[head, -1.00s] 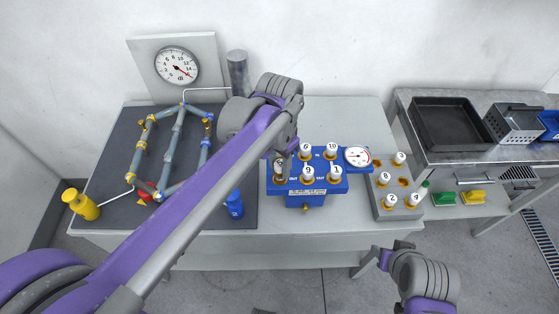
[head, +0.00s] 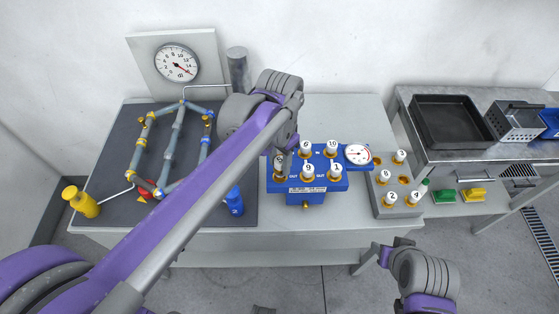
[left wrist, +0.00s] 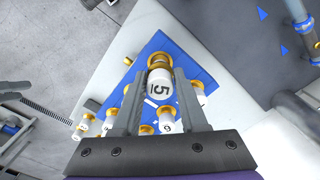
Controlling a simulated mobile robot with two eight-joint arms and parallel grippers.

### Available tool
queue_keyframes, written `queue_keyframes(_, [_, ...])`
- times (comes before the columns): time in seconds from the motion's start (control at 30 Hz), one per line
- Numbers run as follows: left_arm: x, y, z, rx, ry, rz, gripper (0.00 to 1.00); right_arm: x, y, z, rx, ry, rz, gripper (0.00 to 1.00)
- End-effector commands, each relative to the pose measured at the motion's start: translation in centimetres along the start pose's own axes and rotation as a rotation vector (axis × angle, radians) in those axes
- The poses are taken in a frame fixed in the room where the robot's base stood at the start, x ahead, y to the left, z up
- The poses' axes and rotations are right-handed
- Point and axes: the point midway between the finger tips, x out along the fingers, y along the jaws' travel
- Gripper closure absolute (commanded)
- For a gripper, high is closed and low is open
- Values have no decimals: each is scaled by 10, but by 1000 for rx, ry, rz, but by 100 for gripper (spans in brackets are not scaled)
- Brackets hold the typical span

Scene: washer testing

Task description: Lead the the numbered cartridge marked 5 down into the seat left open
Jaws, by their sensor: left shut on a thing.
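The white cartridge marked 5 (left wrist: 159,87) is between the fingers of my left gripper (left wrist: 158,80), which is shut on it. In the head view this cartridge (head: 279,165) stands over the front-left seat of the blue block (head: 318,184), partly hidden by my left gripper (head: 284,152). A gold ring (left wrist: 159,60) shows at its lower end; I cannot tell how deep it sits. Cartridges 6 (head: 306,147), 10 (head: 332,147), 9 (head: 309,170) and 1 (head: 336,170) stand in the block. My right gripper (head: 384,255) is low at the right, away from the block, its jaws unclear.
A grey rack (head: 385,208) right of the block holds several cartridges and has empty gold seats. A pressure gauge (head: 358,154) adjoins the block. A blue bottle (head: 235,203) and a pipe frame (head: 171,146) stand to the left. Bare table lies behind the block.

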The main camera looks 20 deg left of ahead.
Motion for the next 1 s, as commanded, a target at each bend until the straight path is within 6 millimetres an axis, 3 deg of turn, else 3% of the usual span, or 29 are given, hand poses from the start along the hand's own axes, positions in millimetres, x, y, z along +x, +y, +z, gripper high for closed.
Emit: queue_keyframes(1.0, [34,0,1,0,-1,0,100,18,0,21,0,-18,0,50])
